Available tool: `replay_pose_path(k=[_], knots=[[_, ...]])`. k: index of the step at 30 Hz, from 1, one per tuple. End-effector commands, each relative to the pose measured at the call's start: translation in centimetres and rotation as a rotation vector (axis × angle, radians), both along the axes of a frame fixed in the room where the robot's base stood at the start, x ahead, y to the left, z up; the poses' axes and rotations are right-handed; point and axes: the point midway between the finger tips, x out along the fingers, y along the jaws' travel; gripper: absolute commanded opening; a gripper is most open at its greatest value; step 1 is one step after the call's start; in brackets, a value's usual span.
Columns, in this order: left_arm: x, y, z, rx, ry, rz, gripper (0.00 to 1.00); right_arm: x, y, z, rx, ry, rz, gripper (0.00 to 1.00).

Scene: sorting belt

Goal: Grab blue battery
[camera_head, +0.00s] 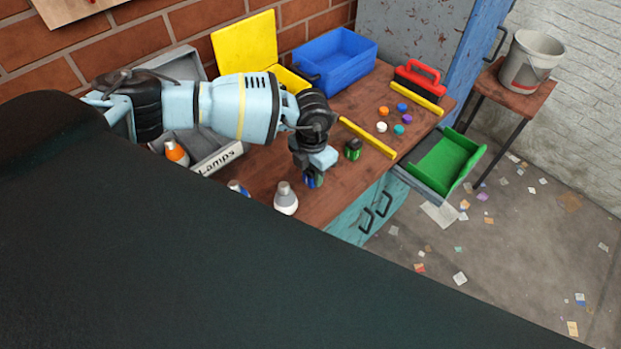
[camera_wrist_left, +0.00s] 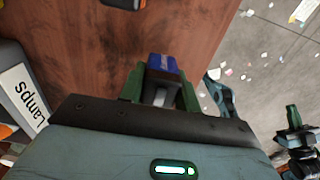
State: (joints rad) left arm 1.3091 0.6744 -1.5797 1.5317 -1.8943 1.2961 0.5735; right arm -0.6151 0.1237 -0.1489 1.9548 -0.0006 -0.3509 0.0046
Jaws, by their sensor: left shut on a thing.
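The blue battery (camera_wrist_left: 162,64) is between the green fingers of my left gripper (camera_wrist_left: 160,90) in the left wrist view. In the head view my left gripper (camera_head: 313,178) points down over the front part of the wooden bench, shut on the blue battery, which shows only as a bit of blue. I cannot tell whether the battery touches the bench. A black and green battery (camera_head: 353,149) stands apart, to the right of the gripper. What looks like my right gripper (camera_wrist_left: 292,122) shows small at the lower right of the left wrist view; its opening is unclear.
A lamps box (camera_head: 217,160) with an orange-topped bottle (camera_head: 176,153) is left. A white bulb (camera_head: 286,199) stands near the front edge. Yellow bars (camera_head: 368,138), coloured caps (camera_head: 400,129), a blue bin (camera_head: 340,62) and a green tray (camera_head: 447,162) are right and behind.

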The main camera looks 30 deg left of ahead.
Motion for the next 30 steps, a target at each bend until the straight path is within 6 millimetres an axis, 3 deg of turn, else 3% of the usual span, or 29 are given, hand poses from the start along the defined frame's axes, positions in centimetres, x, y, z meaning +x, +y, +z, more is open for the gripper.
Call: replay_pose_path(k=[1, 15, 22, 30], knots=[[-0.6, -1.4, -0.1, -0.004, 0.004, -0.011, 0.07, 0.0, 0.0, 0.0, 0.0, 0.0, 0.0, 0.0], [-4.0, -11.4, 0.7, -0.004, 0.006, -0.009, 0.07, -0.5, 0.0, -0.6, 0.0, 0.014, 0.0, 0.0], [-4.9, -14.1, 1.0, -0.002, 0.005, -0.007, 0.07, -0.6, 0.0, -0.6, 0.002, 0.017, 0.0, 0.0], [-5.2, -15.0, 1.2, -0.002, 0.004, -0.005, 0.07, -0.6, 0.1, -0.6, 0.002, 0.017, 0.0, 0.0]])
